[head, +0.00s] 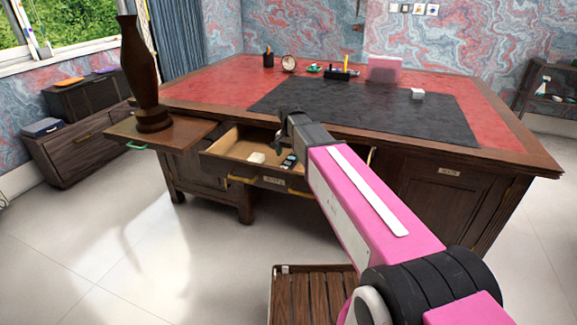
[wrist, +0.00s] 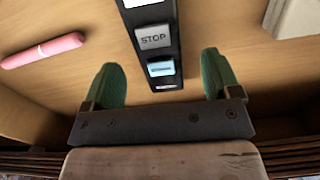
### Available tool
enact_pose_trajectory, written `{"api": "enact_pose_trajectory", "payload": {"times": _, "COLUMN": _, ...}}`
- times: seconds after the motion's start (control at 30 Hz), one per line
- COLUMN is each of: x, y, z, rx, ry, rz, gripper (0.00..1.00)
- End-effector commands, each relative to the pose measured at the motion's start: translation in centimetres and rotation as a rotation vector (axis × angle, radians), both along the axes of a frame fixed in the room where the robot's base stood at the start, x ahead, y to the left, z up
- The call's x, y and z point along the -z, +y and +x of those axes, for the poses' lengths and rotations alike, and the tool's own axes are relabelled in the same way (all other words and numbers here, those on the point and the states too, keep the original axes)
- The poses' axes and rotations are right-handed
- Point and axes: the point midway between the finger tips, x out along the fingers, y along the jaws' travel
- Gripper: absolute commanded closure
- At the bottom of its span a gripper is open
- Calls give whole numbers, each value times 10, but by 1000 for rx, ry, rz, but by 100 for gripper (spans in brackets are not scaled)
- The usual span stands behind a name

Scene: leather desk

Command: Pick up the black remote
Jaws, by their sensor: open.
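The black remote (wrist: 173,78) lies in the open wooden drawer, with a grey STOP button and a light blue button showing. Its top end is cut off by the frame edge in the wrist view. My gripper (wrist: 162,72) is open, with a green finger on each side of the remote's near end and a gap to it on both sides. In the head view, my gripper (head: 282,147) reaches down into the drawer, and a small part of the remote (head: 289,161) shows beside it.
A pink cylindrical item (wrist: 42,50) lies left of the remote in the drawer (head: 226,168). A pale block (wrist: 293,18) lies to the right. The desk (head: 480,150) stands behind the drawer. A tall dark vase (head: 139,60) stands on a pulled-out board (head: 185,130) at left.

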Motion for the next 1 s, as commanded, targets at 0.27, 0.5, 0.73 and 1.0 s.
{"api": "enact_pose_trajectory", "payload": {"times": 0.27, "x": 33, "y": -1, "z": -2, "rx": -1, "ry": 0, "rz": 0, "gripper": 17}}
{"api": "enact_pose_trajectory", "payload": {"times": 0.5, "x": 34, "y": -1, "z": -2, "rx": -1, "ry": -1, "rz": 0, "gripper": 17}}
{"api": "enact_pose_trajectory", "payload": {"times": 0.73, "x": 34, "y": -1, "z": -2, "rx": -1, "ry": 0, "rz": 0, "gripper": 74}}
{"api": "enact_pose_trajectory", "payload": {"times": 1.0, "x": 32, "y": -1, "z": -2, "rx": -1, "ry": -1, "rz": 0, "gripper": 74}}
